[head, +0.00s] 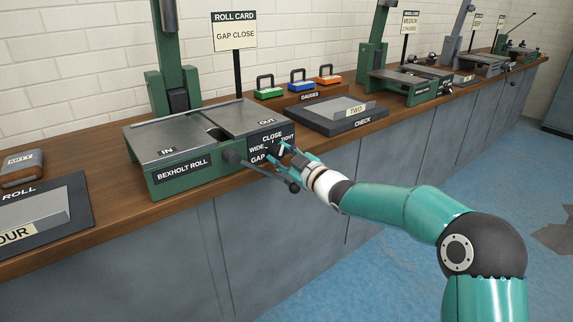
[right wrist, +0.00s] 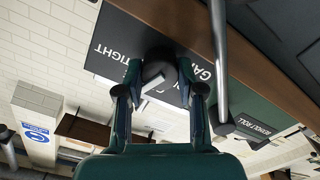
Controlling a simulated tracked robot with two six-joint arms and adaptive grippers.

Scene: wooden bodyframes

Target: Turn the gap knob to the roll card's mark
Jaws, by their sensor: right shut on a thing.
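The roll card (head: 235,30) stands on a post behind the Bexholt roll machine (head: 180,172) and reads "GAP CLOSE". The gap panel on the machine's front bears CLOSE at the top, WIDE at left, TIGHT (head: 288,138) at right and GAP below. My right gripper (head: 281,152) is at this panel, shut on the gap knob. In the right wrist view the dark round gap knob (right wrist: 158,70) sits between the two fingers. A pale bar shows on the knob, but I cannot tell which mark it points to. My left gripper is not in view.
A crank handle with a ball end (head: 293,187) sticks out from the machine just left of and below my right gripper. A check plate (head: 340,122) and coloured gauges (head: 298,78) lie to the right. The floor in front is clear.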

